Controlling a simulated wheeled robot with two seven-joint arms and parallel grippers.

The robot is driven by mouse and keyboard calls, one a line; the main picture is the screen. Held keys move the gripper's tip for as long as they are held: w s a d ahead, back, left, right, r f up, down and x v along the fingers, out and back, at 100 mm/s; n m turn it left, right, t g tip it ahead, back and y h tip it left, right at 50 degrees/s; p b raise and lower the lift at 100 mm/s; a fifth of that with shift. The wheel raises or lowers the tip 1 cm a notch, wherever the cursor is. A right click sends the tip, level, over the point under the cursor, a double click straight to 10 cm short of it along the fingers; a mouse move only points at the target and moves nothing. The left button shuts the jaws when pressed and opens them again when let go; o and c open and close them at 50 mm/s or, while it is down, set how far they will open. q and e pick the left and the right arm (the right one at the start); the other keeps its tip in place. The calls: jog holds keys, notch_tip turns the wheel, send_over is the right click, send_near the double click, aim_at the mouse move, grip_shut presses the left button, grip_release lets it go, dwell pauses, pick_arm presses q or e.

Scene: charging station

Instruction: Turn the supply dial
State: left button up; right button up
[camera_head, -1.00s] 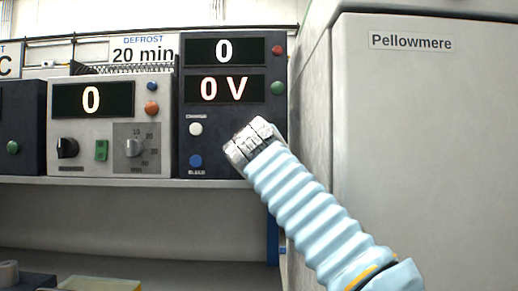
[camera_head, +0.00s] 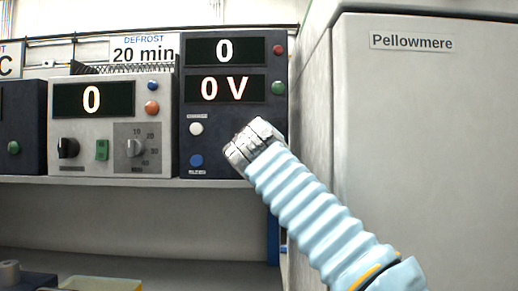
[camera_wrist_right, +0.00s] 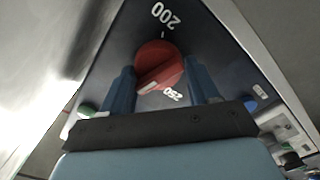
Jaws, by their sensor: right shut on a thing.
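The supply dial (camera_wrist_right: 158,62) is a red round knob with a pale pointer mark, seen in the right wrist view on a dark panel. Numbers 200 and 250 are printed around it, and the pointer lies near the 250. My right gripper (camera_wrist_right: 162,83) is shut on the dial, with one blue finger on each side of it. In the head view my right arm reaches the right side of the dark supply unit (camera_head: 224,112), and its end hides the dial there. The unit's displays read 0 and 0 V. My left gripper is not in view.
A grey unit (camera_head: 75,128) with a black knob (camera_head: 67,148) and a timer dial (camera_head: 135,148) stands left of the supply unit on the shelf (camera_head: 120,181). A large pale cabinet (camera_head: 430,150) labelled Pellowmere stands close on the right.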

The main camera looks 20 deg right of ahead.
jog(key=o, duration=0.9)
jog(key=shift+r, duration=0.25)
jog(key=shift+o, duration=0.6)
jog(key=shift+f, duration=0.15)
jog(key=shift+s, duration=0.1)
jog(key=b+v, duration=0.6)
jog(key=v, duration=0.7)
jog(key=shift+s, duration=0.3)
jog(key=shift+a, duration=0.1)
